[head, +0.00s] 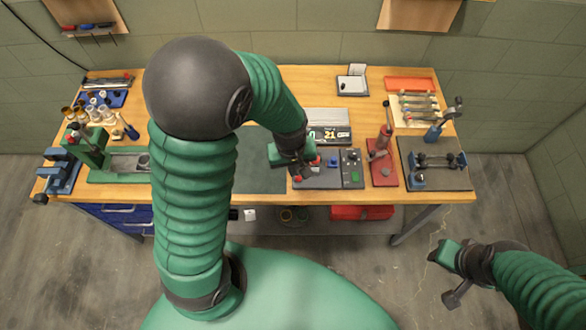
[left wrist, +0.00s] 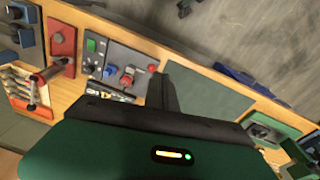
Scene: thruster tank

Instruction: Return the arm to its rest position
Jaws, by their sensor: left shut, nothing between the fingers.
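My left arm rises in the head view and bends down to the right. My left gripper (head: 306,168) is over the left part of a grey control panel (head: 329,182) on the workbench and hides some of it. It is shut and empty. I cannot tell whether it touches the panel. In the left wrist view, the dark shut fingers (left wrist: 162,90) point toward the bench, beside the panel (left wrist: 142,58) with its red, blue and green controls. My right gripper (head: 450,272) hangs over the floor, right of the bench.
The wooden workbench (head: 310,90) carries a dark mat (head: 262,170), a red press (head: 381,160), a fixture on a dark plate (head: 436,178), a tool rack (head: 415,108) and a green press (head: 95,155). A red box (head: 362,212) is below. Floor at right is clear.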

